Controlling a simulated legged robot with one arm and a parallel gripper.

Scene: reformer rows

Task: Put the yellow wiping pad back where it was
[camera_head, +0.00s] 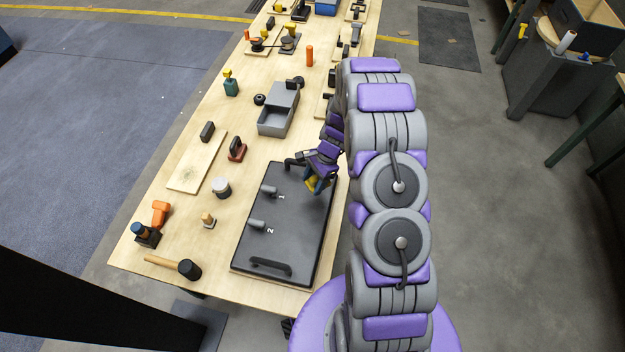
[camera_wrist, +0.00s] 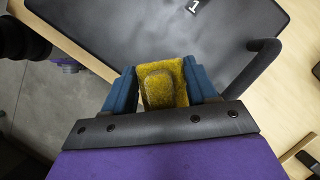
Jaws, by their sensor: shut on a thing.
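The yellow wiping pad (camera_wrist: 163,84) sits between the two blue fingers of my gripper (camera_wrist: 163,90) in the wrist view, and the fingers are shut on it. I cannot tell whether the pad touches the board. The board carries grey pegs beside the labels 1 and 2, and a black handle at each end.
The wooden table (camera_head: 190,225) holds a mallet (camera_head: 180,267), an orange tool (camera_head: 160,212), a round grey-topped jar (camera_head: 221,187), a red-based block (camera_head: 236,150) and a grey box (camera_head: 275,121). A pale board (camera_head: 196,170) lies at the left. Bare wood shows between them.

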